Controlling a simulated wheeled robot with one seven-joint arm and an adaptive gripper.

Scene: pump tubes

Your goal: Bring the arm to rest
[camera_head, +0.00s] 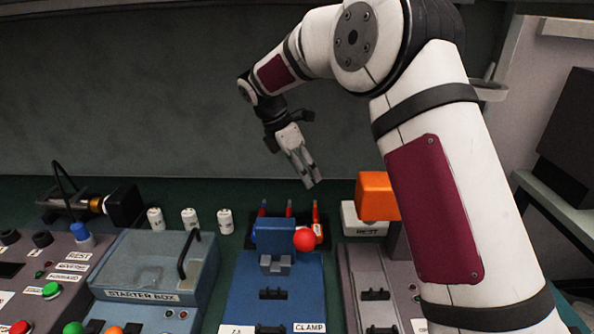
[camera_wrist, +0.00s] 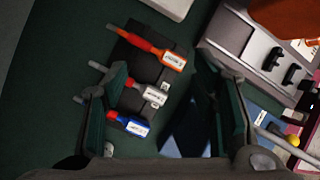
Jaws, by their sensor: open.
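My gripper (camera_head: 308,178) hangs from my raised arm in the head view, fingers pointing down and to the right. It is above the back of the bench, above a dark rack of tubes. In the wrist view my gripper's two fingers (camera_wrist: 164,66) stand wide apart with nothing between them. Orange (camera_wrist: 172,60), white (camera_wrist: 153,94) and blue (camera_wrist: 133,127) labelled tubes lie across the dark rack (camera_wrist: 148,68) below. The left finger hides part of the white and blue tubes.
The blue clamp station (camera_head: 278,297) with a red ball (camera_head: 304,239) stands in front. An orange block (camera_head: 376,196) sits by a white block marked REST (camera_head: 362,224) at right. The starter box (camera_head: 155,270) and several small white containers (camera_head: 190,218) are at left.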

